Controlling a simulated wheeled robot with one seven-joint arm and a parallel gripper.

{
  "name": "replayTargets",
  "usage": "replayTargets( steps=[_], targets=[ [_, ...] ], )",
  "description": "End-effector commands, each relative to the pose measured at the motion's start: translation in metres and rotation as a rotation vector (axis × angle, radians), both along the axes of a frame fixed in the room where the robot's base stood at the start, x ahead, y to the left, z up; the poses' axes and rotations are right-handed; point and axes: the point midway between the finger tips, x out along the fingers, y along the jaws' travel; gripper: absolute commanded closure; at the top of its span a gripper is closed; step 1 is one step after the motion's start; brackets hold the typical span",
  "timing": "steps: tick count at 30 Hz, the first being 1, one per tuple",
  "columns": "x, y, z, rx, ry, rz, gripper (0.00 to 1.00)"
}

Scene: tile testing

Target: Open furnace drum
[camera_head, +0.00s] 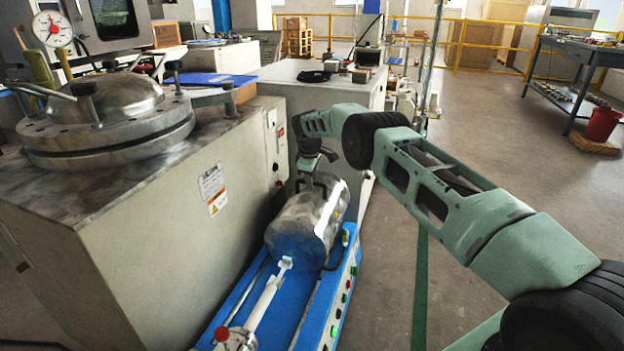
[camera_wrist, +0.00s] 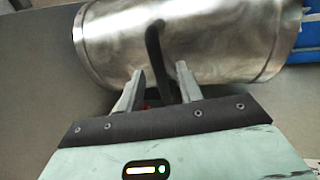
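The furnace drum (camera_head: 303,228) is a shiny metal cylinder lying on a blue base (camera_head: 343,272). It fills the top of the wrist view (camera_wrist: 220,35). A dark curved handle (camera_wrist: 155,42) stands out from the drum. My gripper (camera_wrist: 160,72) is at the handle, with its two fingers apart. The handle passes between the fingers, with visible gaps beside it. In the head view my gripper is small and partly hidden at the top of the drum, so contact there cannot be told.
A large grey cabinet (camera_head: 165,235) with a round bolted lid (camera_head: 110,120) stands close left of the drum. A grey bench (camera_head: 345,95) stands behind. A white rod (camera_head: 268,298) lies along the blue base. The floor (camera_head: 480,150) to the right is mostly clear.

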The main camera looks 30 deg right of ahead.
Motion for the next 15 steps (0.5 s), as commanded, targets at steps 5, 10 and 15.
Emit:
replayTargets(
  steps=[5, 10, 15],
  targets=[
    [0.0, 0.001, 0.008, 0.0, -0.001, 0.0, 0.64],
    [-0.004, 0.005, 0.037, 0.0, -0.001, 0.0, 0.64],
    [-0.01, 0.01, 0.076, 0.0, -0.001, 0.0, 0.64]
  ],
)
